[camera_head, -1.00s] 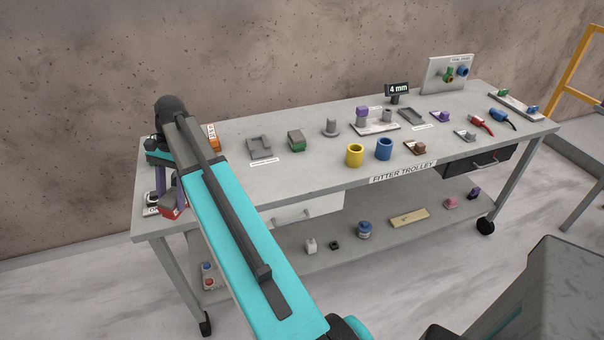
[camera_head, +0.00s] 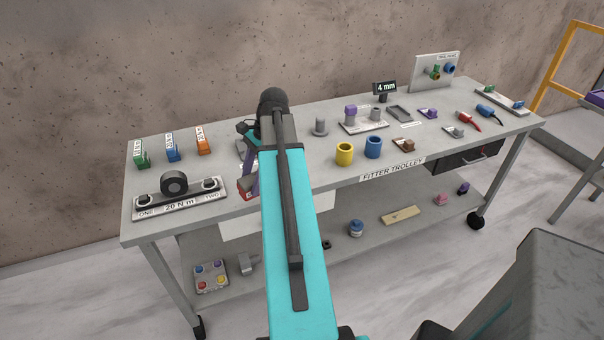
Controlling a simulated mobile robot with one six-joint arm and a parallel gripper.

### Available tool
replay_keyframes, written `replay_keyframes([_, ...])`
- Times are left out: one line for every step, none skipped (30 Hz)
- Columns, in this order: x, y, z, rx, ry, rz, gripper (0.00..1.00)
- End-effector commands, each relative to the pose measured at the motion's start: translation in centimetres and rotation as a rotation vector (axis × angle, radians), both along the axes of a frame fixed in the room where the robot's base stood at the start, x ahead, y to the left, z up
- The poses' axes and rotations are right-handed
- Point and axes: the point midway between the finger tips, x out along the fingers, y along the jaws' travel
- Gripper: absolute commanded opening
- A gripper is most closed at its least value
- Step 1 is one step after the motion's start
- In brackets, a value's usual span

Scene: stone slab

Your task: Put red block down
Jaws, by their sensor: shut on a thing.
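My gripper (camera_head: 251,181), with purplish fingers, points down at the front of the trolley top, left of my turquoise arm. It is shut on the red block (camera_head: 245,191). Only the left part of the block shows, low between the fingers; my arm hides the rest. The block appears near the trolley's front edge, and I cannot tell whether it touches the top. The trolley top (camera_head: 300,165) is a grey slab.
A grey tray (camera_head: 240,150) is mostly hidden behind my arm. To the left stand a torque plate (camera_head: 180,206) and green, blue and orange labelled pieces. To the right are a yellow cup (camera_head: 344,154) and a blue cup (camera_head: 373,147). The left front corner looks clear.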

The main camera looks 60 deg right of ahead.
Motion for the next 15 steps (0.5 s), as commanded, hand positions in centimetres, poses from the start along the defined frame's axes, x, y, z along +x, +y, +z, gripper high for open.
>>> replay_keyframes([-1.2, -0.8, 0.0, 0.000, -0.001, -0.034, 0.13])
replay_keyframes([-1.8, -1.3, 0.0, 0.001, -0.001, -0.054, 0.13])
replay_keyframes([-2.6, -1.8, -0.1, 0.001, 0.000, -0.079, 0.13])
replay_keyframes([-3.2, -2.2, -0.1, 0.001, -0.001, -0.099, 0.13])
replay_keyframes([-3.7, -2.6, -0.1, 0.002, -0.001, -0.117, 0.13])
replay_keyframes([-4.5, -3.1, -0.1, 0.002, -0.001, -0.139, 0.13])
replay_keyframes([-4.9, -3.4, -0.1, 0.002, -0.001, -0.154, 0.13])
replay_keyframes([-5.4, -3.7, -0.1, 0.002, -0.001, -0.168, 0.13])
replay_keyframes([-6.0, -4.1, -0.1, 0.003, -0.002, -0.186, 0.13])
replay_keyframes([-6.3, -4.3, -0.1, 0.003, -0.001, -0.197, 0.13])
replay_keyframes([-6.6, -4.5, -0.1, 0.003, -0.002, -0.207, 0.13])
replay_keyframes([-6.9, -4.7, -0.1, 0.003, -0.001, -0.218, 0.13])
replay_keyframes([-7.1, -4.8, -0.1, 0.003, -0.002, -0.225, 0.13])
replay_keyframes([-7.3, -4.9, -0.1, 0.002, -0.002, -0.230, 0.13])
replay_keyframes([-7.4, -5.0, -0.1, 0.004, -0.002, -0.234, 0.13])
